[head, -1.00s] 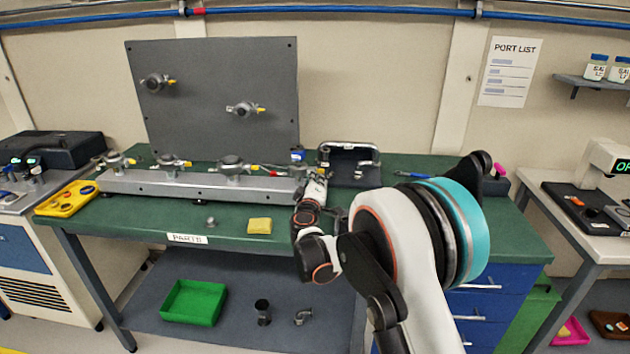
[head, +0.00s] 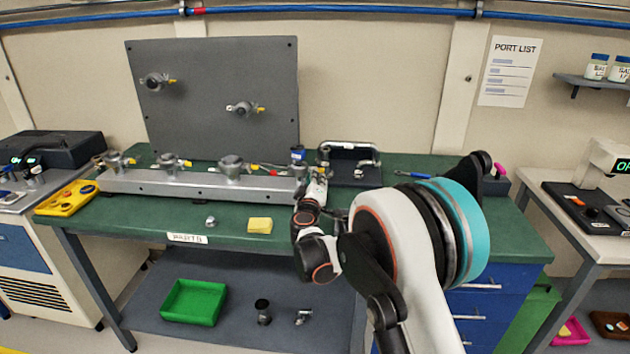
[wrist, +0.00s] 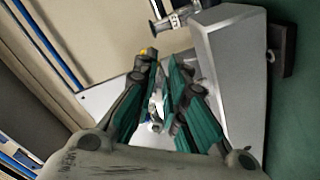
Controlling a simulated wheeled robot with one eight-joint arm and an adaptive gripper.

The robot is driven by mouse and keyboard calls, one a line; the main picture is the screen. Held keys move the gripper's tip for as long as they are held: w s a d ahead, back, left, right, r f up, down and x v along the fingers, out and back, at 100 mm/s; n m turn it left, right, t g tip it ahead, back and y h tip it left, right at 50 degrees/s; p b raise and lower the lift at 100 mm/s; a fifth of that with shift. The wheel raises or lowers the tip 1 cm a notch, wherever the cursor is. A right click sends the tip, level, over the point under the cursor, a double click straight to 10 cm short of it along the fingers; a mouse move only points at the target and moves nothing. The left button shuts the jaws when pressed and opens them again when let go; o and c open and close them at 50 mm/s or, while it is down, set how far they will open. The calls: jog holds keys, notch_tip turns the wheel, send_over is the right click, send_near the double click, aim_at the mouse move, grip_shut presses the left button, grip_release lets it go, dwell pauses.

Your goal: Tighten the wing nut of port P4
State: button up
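A grey metal rail (head: 200,186) on the green bench carries several clamped ports, among them a large one (head: 232,164) with a yellow-tipped wing nut. I cannot read which port is P4. My gripper is at the right end of the rail, where my arm mostly hides it and the fitting there in the head view. In the wrist view my gripper (wrist: 164,62) has its two green-and-black fingers near each other beside the rail's end (wrist: 235,65). A small shiny piece (wrist: 157,103) shows between them. I cannot tell whether they grip it.
A grey upright panel (head: 215,85) with two more ports stands behind the rail. A yellow sponge (head: 260,225), a small metal part (head: 210,221) and a yellow tray (head: 68,198) sit on the bench. A dark holder (head: 350,165) stands right of the rail. The bench's front middle is mostly clear.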

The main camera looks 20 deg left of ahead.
jog(key=v, duration=1.2)
